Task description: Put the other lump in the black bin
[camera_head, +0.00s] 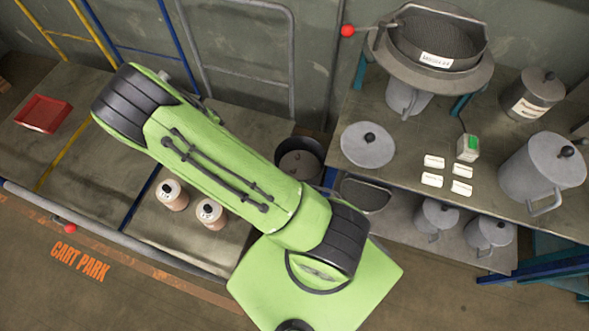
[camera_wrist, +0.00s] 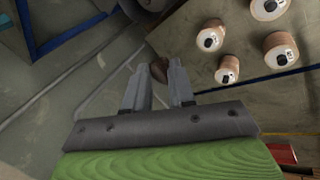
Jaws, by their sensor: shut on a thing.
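In the wrist view, my gripper (camera_wrist: 162,72) is shut on a small brown lump (camera_wrist: 158,68), which shows between the fingertips. The lump is held up over the bench area, clear of the jars. The black bin (camera_head: 301,142) stands on the floor between the two benches, just right of my arm in the head view. Something dark lies inside it, too unclear to name. A dark round rim, likely the bin (camera_wrist: 130,8), shows at the top edge of the wrist view. My arm hides the gripper and the lump in the head view.
White-topped jars (camera_head: 172,195) stand on the left bench; several show in the wrist view (camera_wrist: 227,70). A red tray (camera_head: 44,113) lies at far left. The right bench holds a sieve (camera_head: 436,40), grey pots (camera_head: 542,167), a lid (camera_head: 368,145) and small white blocks.

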